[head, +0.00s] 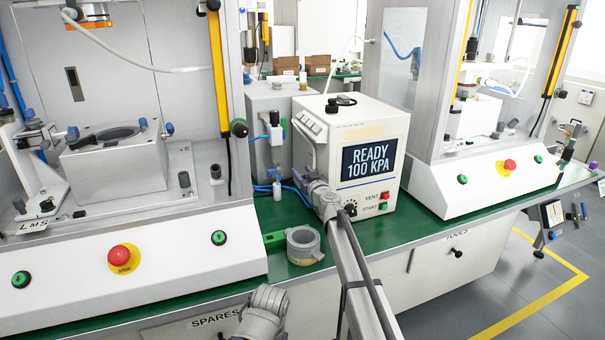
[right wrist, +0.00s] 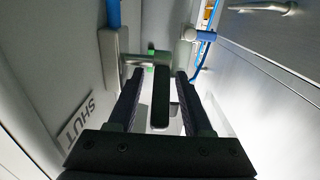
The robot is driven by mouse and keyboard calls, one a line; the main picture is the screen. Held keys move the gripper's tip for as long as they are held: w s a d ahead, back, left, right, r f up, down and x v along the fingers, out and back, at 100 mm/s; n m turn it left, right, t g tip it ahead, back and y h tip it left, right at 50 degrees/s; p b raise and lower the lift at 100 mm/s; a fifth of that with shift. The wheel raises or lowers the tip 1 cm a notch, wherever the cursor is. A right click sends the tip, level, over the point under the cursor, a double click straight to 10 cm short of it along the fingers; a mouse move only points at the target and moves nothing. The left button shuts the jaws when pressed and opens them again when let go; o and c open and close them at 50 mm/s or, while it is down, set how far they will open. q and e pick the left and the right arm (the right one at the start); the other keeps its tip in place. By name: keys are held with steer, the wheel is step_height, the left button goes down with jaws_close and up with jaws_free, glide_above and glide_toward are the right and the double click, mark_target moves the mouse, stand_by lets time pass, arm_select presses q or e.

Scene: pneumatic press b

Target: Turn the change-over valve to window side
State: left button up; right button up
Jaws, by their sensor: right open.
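In the right wrist view, the valve's dark lever (right wrist: 161,104) stands between the two fingers of my right gripper (right wrist: 160,88). The gripper is open, with a visible gap on each side of the lever. The lever joins a grey stem (right wrist: 145,60) at the top. In the head view, a pale valve-like body with blue tubing (head: 275,133) is beside the white press box (head: 370,125). My right arm reaches towards this narrow gap, and I cannot make out its fingertips there. My left gripper is not in view.
A SHUT label (right wrist: 78,124) is on the left wall in the right wrist view. Walls stand close on both sides. Blue tubes (right wrist: 205,50) run nearby. The box display reads READY 100 KPA. The left machine (head: 110,255) has a red stop button (head: 121,256).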

jaws_close()
stand_by(0.3)
stand_by(0.4)
steer(key=p, duration=0.1)
steer(key=g+p, duration=0.1)
steer(key=shift+w+r+p, duration=0.1)
steer(key=shift+r+p, duration=0.15)
steer(key=shift+p, duration=0.05)
steer(key=g+p, duration=0.1)
steer(key=p, duration=0.1)
steer(key=g+h+p, duration=0.1)
steer(key=p, duration=0.1)
steer(key=shift+w+a, duration=0.15)
steer(key=shift+w, duration=0.15)
steer(key=g+p, duration=0.1)
steer(key=p, duration=0.1)
steer(key=g+p, duration=0.1)
steer(key=p, duration=0.1)
steer(key=shift+w+h, duration=0.3)
steer(key=shift+h, duration=0.1)
steer(key=shift+w+a+f+g+p, duration=0.1)
steer(key=shift+f+g+p, duration=0.2)
steer(key=shift+g+p, duration=0.65)
